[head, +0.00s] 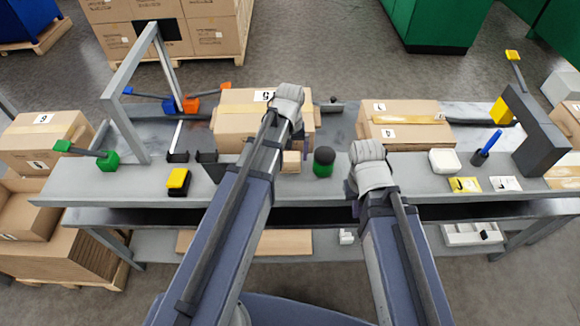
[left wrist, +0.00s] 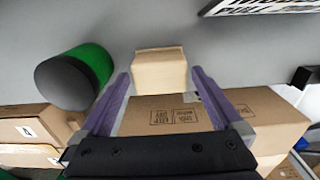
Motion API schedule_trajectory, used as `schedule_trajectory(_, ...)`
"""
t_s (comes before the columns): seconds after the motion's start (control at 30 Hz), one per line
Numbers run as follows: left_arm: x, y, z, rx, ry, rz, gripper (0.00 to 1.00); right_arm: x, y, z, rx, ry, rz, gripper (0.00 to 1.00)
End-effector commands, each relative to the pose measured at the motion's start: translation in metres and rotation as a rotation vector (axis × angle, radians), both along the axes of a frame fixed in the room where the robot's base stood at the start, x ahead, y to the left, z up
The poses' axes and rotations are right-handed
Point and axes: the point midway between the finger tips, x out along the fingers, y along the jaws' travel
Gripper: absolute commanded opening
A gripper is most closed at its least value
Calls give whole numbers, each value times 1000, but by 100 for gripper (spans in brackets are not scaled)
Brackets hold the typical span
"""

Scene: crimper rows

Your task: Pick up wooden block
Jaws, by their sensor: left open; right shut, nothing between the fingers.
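A small light wooden block (head: 291,161) stands on the grey workbench, just in front of a cardboard box and left of a green cylinder with a dark top. In the left wrist view, the wooden block (left wrist: 161,70) is at the fingertips of my open left gripper (left wrist: 160,77), with one purple finger to each side. Gaps show between block and fingers, and the gripper is not closed on it. In the head view my left arm hides that gripper. My right arm extends over the front of the bench, but its gripper does not show.
The green cylinder (head: 323,162) stands close to the block. A cardboard box (head: 235,110) is right behind it. A black-yellow item (head: 178,182) lies to the left. A white dish (head: 444,161) and a blue-handled tool (head: 487,147) stand to the right. A grey frame (head: 125,95) rises at left.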

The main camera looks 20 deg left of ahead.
Motion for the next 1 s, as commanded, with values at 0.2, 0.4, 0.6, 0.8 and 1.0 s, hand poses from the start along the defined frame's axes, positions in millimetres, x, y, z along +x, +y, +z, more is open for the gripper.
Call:
schedule_trajectory(0.2, 0, 0, -20, 0, 0, 0, 100, 0, 0, -20, 0, 0, 0, 0)
schedule_trajectory(0.4, 0, 0, -18, 0, 0, 0, 100, 0, 0, -18, 0, 0, 0, 0)
schedule_trajectory(0.6, 0, 0, -18, 0, 0, 0, 78, 0, 0, -18, 0, 0, 0, 0)
schedule_trajectory(0.8, 0, 0, -18, 0, 0, 0, 55, 0, 0, -18, 0, 0, 0, 0)
schedule_trajectory(1.0, 0, 0, -18, 0, 0, 0, 32, 0, 0, -18, 0, 0, 0, 0)
